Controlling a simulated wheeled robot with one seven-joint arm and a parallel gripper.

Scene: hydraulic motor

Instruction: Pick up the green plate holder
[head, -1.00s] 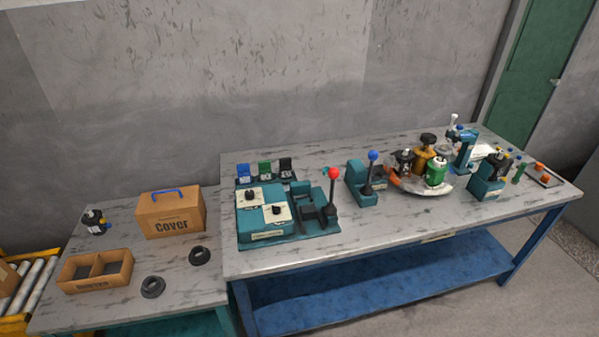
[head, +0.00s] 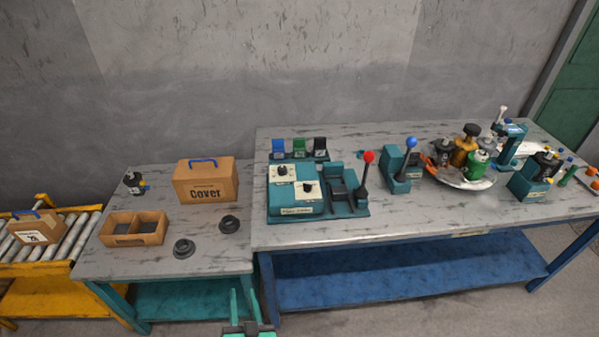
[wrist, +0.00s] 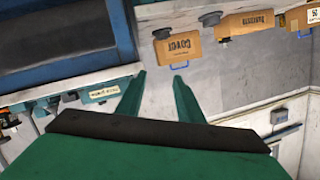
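The green plate holder (head: 299,147) stands at the back left of the long table, between a blue holder (head: 278,147) and a black holder (head: 320,147). My gripper (head: 243,292) is at the bottom of the head view, in front of the tables and well away from the holders. Its two teal fingers are apart with nothing between them. The wrist view also shows my gripper (wrist: 159,76) open and empty, with the scene upside down. I cannot pick out the green holder there.
A teal machine (head: 283,193) and a red-knobbed lever (head: 368,158) stand in front of the holders. A Cover box (head: 205,184), a divided tray (head: 119,240) and black rings (head: 184,248) are on the left table. A roller conveyor (head: 70,250) is at far left.

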